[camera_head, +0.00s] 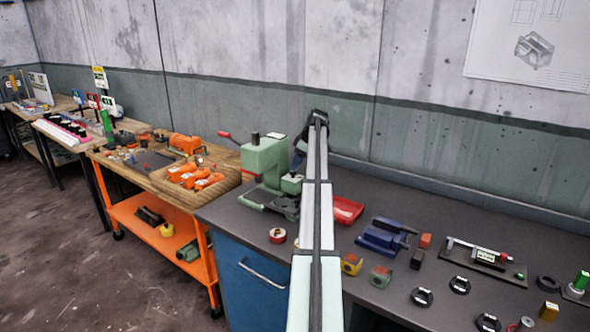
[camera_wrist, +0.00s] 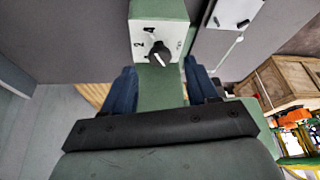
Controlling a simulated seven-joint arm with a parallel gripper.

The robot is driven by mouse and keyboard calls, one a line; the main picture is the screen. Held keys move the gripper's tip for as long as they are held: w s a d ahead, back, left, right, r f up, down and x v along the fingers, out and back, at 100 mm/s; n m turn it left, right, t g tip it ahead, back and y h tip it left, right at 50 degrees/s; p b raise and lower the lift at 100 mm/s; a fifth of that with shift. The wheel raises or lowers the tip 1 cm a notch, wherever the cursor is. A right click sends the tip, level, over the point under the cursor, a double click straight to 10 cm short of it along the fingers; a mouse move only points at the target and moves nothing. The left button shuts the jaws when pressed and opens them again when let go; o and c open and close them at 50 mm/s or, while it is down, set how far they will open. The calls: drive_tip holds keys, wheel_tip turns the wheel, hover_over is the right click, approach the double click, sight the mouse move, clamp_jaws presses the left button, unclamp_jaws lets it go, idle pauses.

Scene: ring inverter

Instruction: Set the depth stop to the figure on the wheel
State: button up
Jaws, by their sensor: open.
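The green machine (camera_head: 265,158) stands at the left end of the dark bench, with a red-tipped lever at its left. In the wrist view a green block of it (camera_wrist: 160,10) carries a pale figure plate (camera_wrist: 140,34) with a black knob (camera_wrist: 158,54). The knob has a white pointer mark; the plate's figures are small and I cannot read them all surely. My gripper (camera_wrist: 160,72) is open, its blue fingers on either side of the green part below the knob, apart from the knob. In the head view it is beside the machine, partly hidden. I cannot identify the wheel surely.
A red tray (camera_head: 347,210) lies right of the machine, beyond my arm. A blue vise-like tool (camera_head: 382,237), yellow and green small parts and black rings occupy the bench's right. A red-white roll (camera_head: 277,236) lies at the front.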

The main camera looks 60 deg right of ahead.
drive_tip(key=a+v, duration=0.1)
drive_tip(key=v, duration=0.8)
drive_tip(key=shift+d+r, duration=0.25)
drive_tip(key=shift+d, duration=0.25)
drive_tip(key=shift+s, duration=0.15)
